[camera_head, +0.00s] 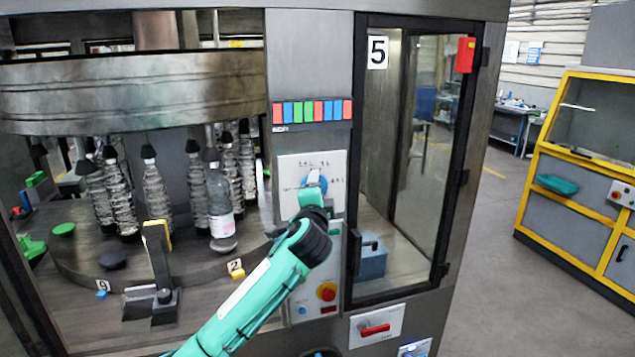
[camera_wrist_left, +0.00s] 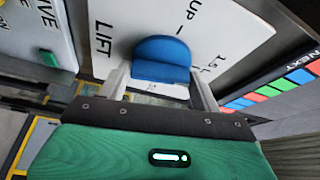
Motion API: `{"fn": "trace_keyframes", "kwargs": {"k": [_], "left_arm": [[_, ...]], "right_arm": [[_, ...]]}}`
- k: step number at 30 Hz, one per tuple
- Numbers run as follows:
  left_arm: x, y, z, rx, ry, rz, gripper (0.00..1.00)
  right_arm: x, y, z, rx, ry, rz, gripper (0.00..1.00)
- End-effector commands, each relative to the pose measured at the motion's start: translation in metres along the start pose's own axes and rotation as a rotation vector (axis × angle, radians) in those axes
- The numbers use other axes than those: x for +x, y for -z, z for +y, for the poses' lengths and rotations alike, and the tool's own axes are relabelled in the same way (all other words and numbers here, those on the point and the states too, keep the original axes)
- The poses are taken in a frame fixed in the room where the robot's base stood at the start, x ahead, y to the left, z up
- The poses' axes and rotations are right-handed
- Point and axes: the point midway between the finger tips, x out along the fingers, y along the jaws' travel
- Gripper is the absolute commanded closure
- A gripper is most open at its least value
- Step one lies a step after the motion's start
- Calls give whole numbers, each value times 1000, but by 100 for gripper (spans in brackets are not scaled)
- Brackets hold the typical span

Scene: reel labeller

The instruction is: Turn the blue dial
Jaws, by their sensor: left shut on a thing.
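The blue dial (camera_head: 314,182) sits on a white plate (camera_head: 297,168) on the machine's front panel. In the left wrist view the dial (camera_wrist_left: 162,58) is a round blue knob between my gripper's two fingers, on a plate printed "LIFT" and "UP". My left gripper (camera_wrist_left: 160,85) is shut on the dial, with a finger on each side of it. In the head view my green left arm comes up from below and its wrist hides the dial's lower part and the gripper's fingers. My right gripper is in neither view.
A row of coloured buttons (camera_head: 312,111) is above the plate. A red knob (camera_head: 326,291) on a lower panel is below it. A glass door (camera_head: 415,160) marked 5 is to the right. Bottles hang in the carousel (camera_head: 130,95) at left.

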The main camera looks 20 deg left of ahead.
Motion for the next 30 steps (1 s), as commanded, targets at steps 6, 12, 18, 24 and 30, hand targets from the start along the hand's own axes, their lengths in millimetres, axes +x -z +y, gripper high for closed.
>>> {"fn": "trace_keyframes", "kwargs": {"k": [6,12,18,24,30], "left_arm": [[0,0,1,52,-25,-1,58],[0,0,2,65,-30,-1,58],[0,0,3,65,-30,-1,58],[0,0,2,64,-29,-1,17],[0,0,1,63,-27,-1,17]], "right_arm": [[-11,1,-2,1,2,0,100],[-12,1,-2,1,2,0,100],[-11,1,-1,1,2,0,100],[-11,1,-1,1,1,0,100],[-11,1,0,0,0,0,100]]}}
